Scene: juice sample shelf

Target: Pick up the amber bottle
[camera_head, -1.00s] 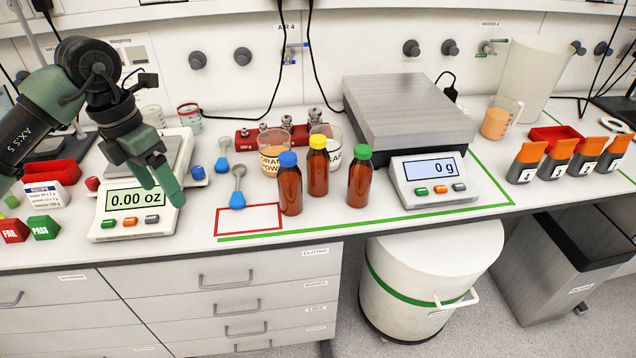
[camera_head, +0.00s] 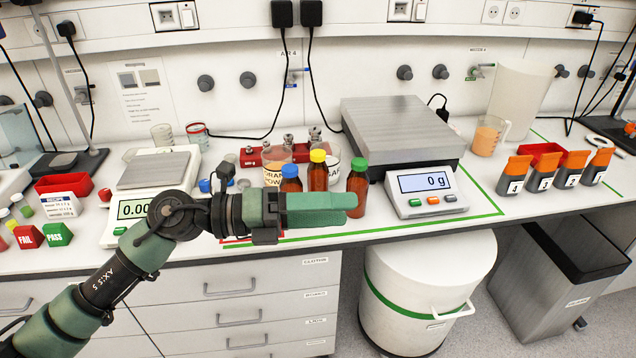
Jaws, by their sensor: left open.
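Three amber bottles stand on the bench in the middle: one with a blue cap (camera_head: 290,184), one with a yellow cap (camera_head: 318,176) and one with a green cap (camera_head: 357,184). My left gripper (camera_head: 345,207) is open and seen from the side, with its fingers pointing right. In the picture it crosses in front of the bottles and hides the lower parts of the blue-capped and yellow-capped ones. No bottle shows as held; I cannot tell whether the fingers touch one. My right gripper is not in view.
A large scale (camera_head: 402,125) with a display (camera_head: 424,184) is to the right. A small balance (camera_head: 155,168) is left. Red-outlined and green-lined areas mark the bench front.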

